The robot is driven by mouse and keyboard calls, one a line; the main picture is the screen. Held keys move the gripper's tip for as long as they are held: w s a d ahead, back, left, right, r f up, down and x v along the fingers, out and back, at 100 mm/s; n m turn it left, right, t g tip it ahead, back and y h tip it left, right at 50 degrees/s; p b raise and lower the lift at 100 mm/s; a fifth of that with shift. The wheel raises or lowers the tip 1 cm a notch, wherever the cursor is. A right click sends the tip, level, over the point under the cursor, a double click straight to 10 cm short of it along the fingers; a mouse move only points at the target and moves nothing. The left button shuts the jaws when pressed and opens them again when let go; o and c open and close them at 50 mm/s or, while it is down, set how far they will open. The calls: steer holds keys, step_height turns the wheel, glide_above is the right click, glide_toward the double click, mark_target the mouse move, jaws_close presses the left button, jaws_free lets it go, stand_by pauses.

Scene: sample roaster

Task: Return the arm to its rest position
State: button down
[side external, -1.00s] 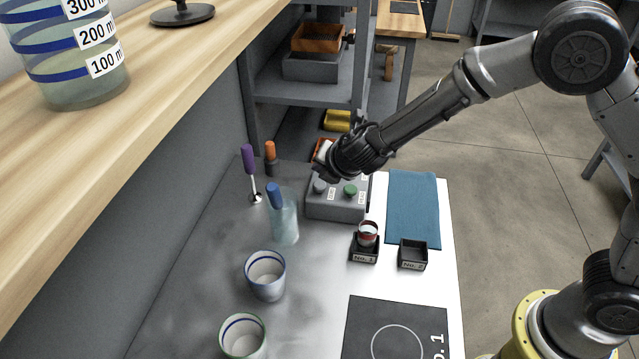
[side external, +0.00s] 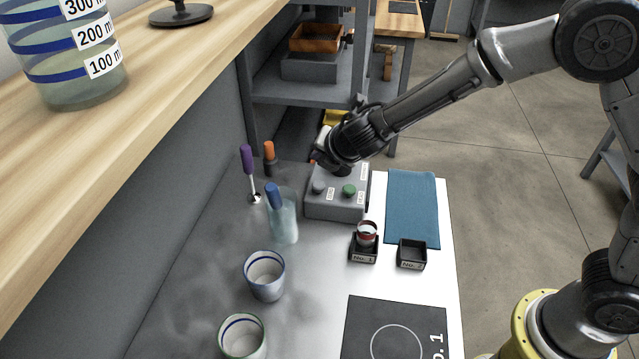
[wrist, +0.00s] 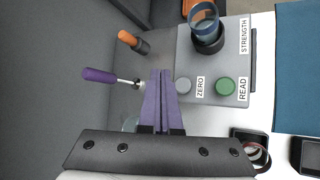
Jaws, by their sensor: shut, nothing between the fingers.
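My gripper (wrist: 159,100) is shut and empty in the wrist view, its two purple fingers side by side. In the side view my gripper (side external: 318,160) is above the far left part of the grey control box (side external: 335,207), and my wrist hides part of that box. Whether the gripper touches the box cannot be told from the side view. The box has a green READ button (wrist: 225,86), a grey ZERO button (wrist: 182,86) and a STRENGTH label. A round dark cup-like part with a blue rim (wrist: 205,27) sits on the box in the wrist view.
Two cups, small black trays (side external: 412,254) and a blue cloth (side external: 412,205) lie nearer or right. A wooden shelf (side external: 150,90) runs along the left.

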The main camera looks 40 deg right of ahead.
steer(key=shift+w+d+r, duration=0.1)
steer(key=shift+d+r, duration=0.1)
steer(key=shift+d, duration=0.1)
steer(key=s+d+r+m+t+h, duration=0.1)
steer(key=s+d+r+m, duration=0.25)
steer(key=d+r, duration=0.45)
steer(key=s+d+r+m+t+h, duration=0.1)
steer(key=s+d+r+m, duration=0.3)
steer(key=r, duration=0.5)
steer(key=s+d+r+m+g+h, duration=0.1)
steer(key=s+d+r+m, duration=0.2)
steer(key=s+d+m, duration=0.4)
steer(key=s+f+m+g, duration=0.2)
steer(key=s+m, duration=0.2)
steer(key=s, duration=0.7)
steer(key=s+a+f+m+g+y, duration=0.1)
steer(key=s+a+f+m+y, duration=0.1)
steer(key=s, duration=0.3)
steer(key=s+a+f+m+g+y, duration=0.1)
steer(key=s+a+f+m+y, duration=0.1)
steer(key=s+a+f+m, duration=0.1)
step_height(320, 180, down, 2)
steer(key=shift+s+a+f+m, duration=0.1)
steer(key=shift+s+a+m, duration=0.2)
steer(key=shift+s+m, duration=0.65)
